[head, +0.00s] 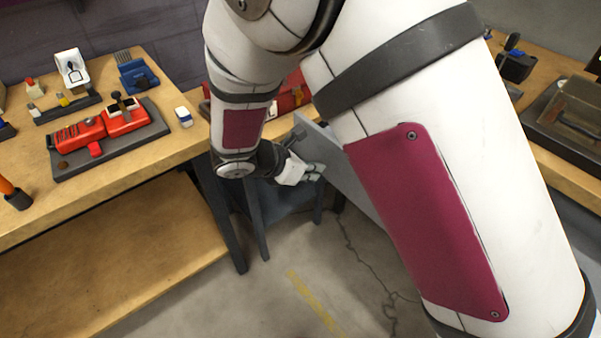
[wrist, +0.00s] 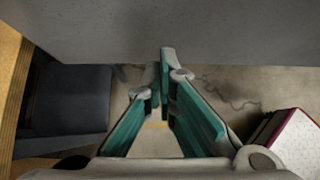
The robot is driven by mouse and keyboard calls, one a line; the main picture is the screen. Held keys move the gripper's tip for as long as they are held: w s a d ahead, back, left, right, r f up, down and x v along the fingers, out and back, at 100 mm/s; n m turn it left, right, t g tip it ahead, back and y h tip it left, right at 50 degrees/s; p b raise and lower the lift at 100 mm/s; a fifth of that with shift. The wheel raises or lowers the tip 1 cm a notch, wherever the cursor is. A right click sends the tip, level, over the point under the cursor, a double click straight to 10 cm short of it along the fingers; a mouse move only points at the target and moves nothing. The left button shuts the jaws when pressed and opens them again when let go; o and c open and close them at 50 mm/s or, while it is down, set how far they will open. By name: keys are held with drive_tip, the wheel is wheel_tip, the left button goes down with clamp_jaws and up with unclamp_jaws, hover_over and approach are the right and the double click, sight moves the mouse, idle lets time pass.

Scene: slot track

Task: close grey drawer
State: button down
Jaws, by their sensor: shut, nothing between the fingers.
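The grey drawer (head: 345,172) shows in the head view as a light grey panel standing out beyond the bench, partly hidden behind my arm. In the wrist view, a broad grey surface (wrist: 200,32), likely the same drawer, fills the top of the picture. My gripper (head: 314,172) is beside the panel's left face, low between the benches. In the wrist view my gripper (wrist: 164,72) has its teal-padded fingers together at the tips, with nothing between them. The tips are close to the grey surface; I cannot tell whether they touch it.
A wooden bench (head: 190,150) at left holds a red tool (head: 105,125) on a dark tray and several small items. A dark blue-grey unit (head: 285,205) stands below my gripper. Another wooden bench (head: 560,165) is at right. Open concrete floor (head: 300,285) lies in front.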

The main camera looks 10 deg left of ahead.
drive_tip(key=shift+w+d, duration=0.25)
drive_tip(key=shift+d, duration=0.05)
drive_tip(key=w+d, duration=1.8)
drive_tip(key=shift+w+d+b, duration=0.3)
drive_tip(key=shift+w, duration=0.05)
drive_tip(key=shift+w+d+r, duration=0.1)
drive_tip(key=shift+w+d, duration=0.1)
drive_tip(key=shift+d, duration=0.1)
